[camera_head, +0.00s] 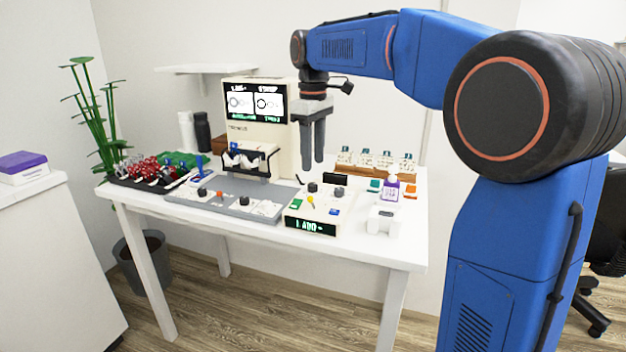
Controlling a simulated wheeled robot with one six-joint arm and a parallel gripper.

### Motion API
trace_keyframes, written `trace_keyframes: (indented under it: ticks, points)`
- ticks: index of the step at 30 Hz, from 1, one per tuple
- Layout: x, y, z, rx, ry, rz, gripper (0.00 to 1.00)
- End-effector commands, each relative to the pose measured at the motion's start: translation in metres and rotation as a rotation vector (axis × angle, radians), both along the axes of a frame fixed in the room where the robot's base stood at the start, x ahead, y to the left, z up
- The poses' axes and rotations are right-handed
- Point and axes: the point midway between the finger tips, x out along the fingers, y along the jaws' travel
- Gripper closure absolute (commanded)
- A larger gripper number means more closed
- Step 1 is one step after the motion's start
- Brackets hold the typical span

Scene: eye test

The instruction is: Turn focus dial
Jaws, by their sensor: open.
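My gripper (313,165) hangs from my blue arm with its two fingers pointing down, open and empty. It appears above a small white control box (305,222) with a lit green display on its front. A black knob (312,188) on that box shows just below the fingertips, apart from them. A flat grey panel (228,209) to the left carries more black knobs, one near its right part (244,200). Labels are too small to read, so I cannot tell which knob is the focus dial. A cream eye-test machine (241,135) with a lit screen stands behind.
A black tray (122,181) of red and dark items fills the table's left end. A purple-labelled bottle (391,192) and a white dispenser (381,221) stand right of the box. Several small cards stand behind. The white table's (345,250) front strip is clear.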

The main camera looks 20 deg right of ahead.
Motion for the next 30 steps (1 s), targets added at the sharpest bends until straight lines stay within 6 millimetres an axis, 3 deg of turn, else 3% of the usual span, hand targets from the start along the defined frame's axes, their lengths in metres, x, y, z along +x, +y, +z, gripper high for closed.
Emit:
trace_keyframes:
  ticks: [6, 12, 25, 30]
  points:
    - [-0.001, 0.000, -0.038, -0.001, 0.002, 0.000, 0.60]
    - [0.000, 0.000, -0.060, 0.000, 0.001, 0.000, 0.60]
    - [0.000, 0.000, -0.069, 0.000, 0.000, 0.000, 0.60]
    - [0.000, 0.000, -0.068, 0.000, 0.000, 0.000, 0.98]
